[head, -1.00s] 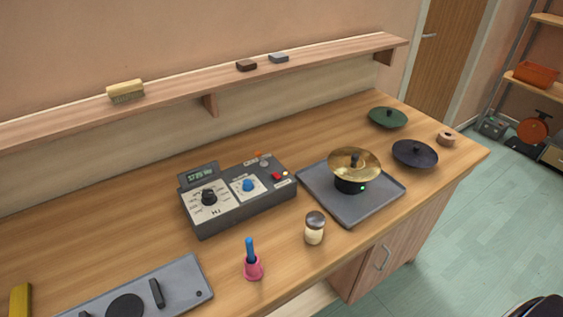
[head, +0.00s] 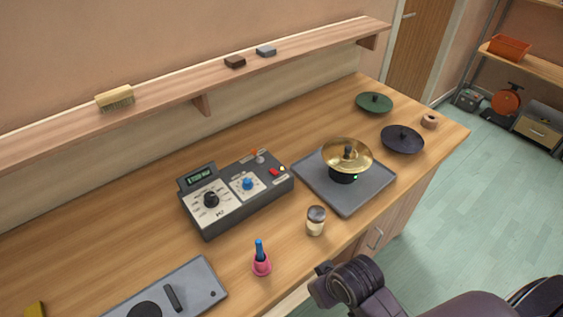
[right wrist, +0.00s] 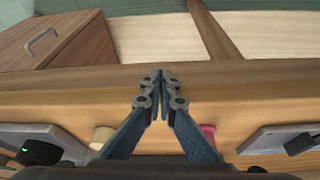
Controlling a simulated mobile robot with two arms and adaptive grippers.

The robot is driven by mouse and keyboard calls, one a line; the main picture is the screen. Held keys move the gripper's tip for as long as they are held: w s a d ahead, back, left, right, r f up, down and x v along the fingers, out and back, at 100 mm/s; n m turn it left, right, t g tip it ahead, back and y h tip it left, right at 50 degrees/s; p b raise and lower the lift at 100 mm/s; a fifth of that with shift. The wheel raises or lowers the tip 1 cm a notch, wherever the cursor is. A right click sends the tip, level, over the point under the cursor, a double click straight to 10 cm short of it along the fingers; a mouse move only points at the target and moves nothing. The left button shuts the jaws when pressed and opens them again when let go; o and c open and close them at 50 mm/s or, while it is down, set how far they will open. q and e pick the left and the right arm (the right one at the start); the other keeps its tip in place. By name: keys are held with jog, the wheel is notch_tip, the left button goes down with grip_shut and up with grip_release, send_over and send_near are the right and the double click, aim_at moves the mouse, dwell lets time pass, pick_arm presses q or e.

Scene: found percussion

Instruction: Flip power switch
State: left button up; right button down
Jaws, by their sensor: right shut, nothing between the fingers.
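The grey control box (head: 238,193) stands on the wooden counter in the head view, with a small lit display, a black dial (head: 211,199) and a blue knob (head: 248,184). A red switch (head: 274,171) sits at its right end, beside a small toggle with an orange tip (head: 257,155). I cannot tell which way either is set. My right gripper (right wrist: 161,76) is shut and empty in the right wrist view, over the counter's front edge. Its fingers are not visible in the head view, where my right arm enters at lower right. My left gripper is not in view.
A brass cymbal (head: 347,156) stands on a grey tray (head: 362,200) right of the box. A jar (head: 316,221) and a pink holder (head: 261,266) stand near the front edge. A grey plate (head: 193,284) lies at front left; a shelf (head: 205,83) runs behind.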

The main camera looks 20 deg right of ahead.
aim_at(274, 171)
jog(key=shift+n+t+y, duration=0.3)
jog(key=shift+n+t, duration=0.1)
jog(key=w+r, duration=0.1)
jog(key=w, duration=0.1)
jog(key=w+r, duration=0.2)
jog(key=w, duration=0.1)
jog(key=w+a+r, duration=0.1)
jog(key=w+r, duration=0.1)
jog(key=w, duration=0.1)
jog(key=w+d+r+t, duration=0.1)
jog(key=w+d+r, duration=0.1)
jog(key=w+r, duration=0.7)
jog(key=w+d+r+t+y, duration=0.1)
jog(key=w+d+r, duration=0.1)
jog(key=w+r, duration=0.7)
jog(key=shift+w+n, duration=0.3)
jog(key=shift+w, duration=0.95)
jog(key=shift+d+p, duration=0.1)
jog(key=shift+p, duration=0.2)
